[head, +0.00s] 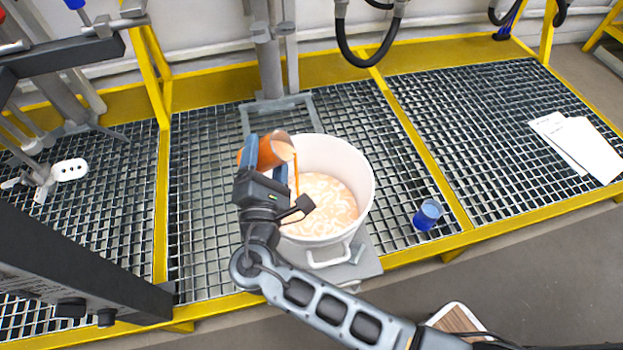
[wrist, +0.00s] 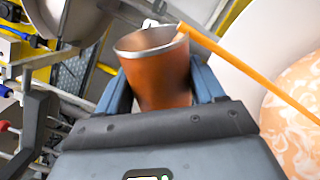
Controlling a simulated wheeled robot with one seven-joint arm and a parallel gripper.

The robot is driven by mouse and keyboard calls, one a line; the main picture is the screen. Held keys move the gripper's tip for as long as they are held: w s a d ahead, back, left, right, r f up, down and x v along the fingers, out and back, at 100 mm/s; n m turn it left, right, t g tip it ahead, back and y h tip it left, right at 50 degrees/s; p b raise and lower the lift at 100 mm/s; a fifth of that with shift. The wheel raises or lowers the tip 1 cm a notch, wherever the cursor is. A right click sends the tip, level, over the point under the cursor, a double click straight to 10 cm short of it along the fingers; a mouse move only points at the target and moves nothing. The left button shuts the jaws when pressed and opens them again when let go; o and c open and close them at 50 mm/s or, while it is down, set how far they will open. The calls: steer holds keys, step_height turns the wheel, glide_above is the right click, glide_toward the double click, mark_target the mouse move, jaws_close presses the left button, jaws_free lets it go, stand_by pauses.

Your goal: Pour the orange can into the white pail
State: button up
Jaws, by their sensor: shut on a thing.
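The orange can (head: 275,151) is tilted to the right over the left rim of the white pail (head: 365,183). My gripper (head: 262,152) is shut on the can. The can also shows between the two fingers in the wrist view (wrist: 157,80). A thin orange stream runs from the can's lip into the pail. The pail holds a pale liquid with orange and white swirls. The pail stands upright on a grey plate. How much liquid is left in the can is hidden.
White papers (head: 577,146) lie at the far right. A grey upright post (head: 268,60) stands behind the pail. The right grating is mostly clear.

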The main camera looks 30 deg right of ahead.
steer(key=shift+f+m+b, duration=0.15)
steer(key=shift+m+b, duration=0.15)
steer(key=shift+b, duration=0.25)
steer(key=shift+r+m+b, duration=0.45)
steer(key=shift+m+b, duration=0.4)
steer(key=shift+m, duration=0.15)
stand_by(0.9)
steer(key=shift+f+m+h+b, duration=0.35)
steer(key=shift+m+b, duration=0.55)
steer(key=shift+b, duration=0.55)
steer(key=shift+s+d+r+m+b, duration=0.2)
steer(key=shift+s+d+m+b, duration=0.1)
steer(key=shift+d+m, duration=0.15)
steer(key=shift+s+d+r+m+b, duration=0.15)
steer(key=shift+s+d+m, duration=0.2)
steer(key=shift+m, duration=0.2)
stand_by(1.0)
steer(key=shift+s+d+f+m+g+h+b, duration=0.15)
steer(key=shift+f+m+b, duration=0.15)
steer(key=shift+m+b, duration=0.45)
steer(key=shift+w+d+f+m+g+h+b, duration=0.2)
steer(key=shift+m+b, duration=0.25)
steer(key=shift+b, duration=0.45)
steer(key=shift+a, duration=0.15)
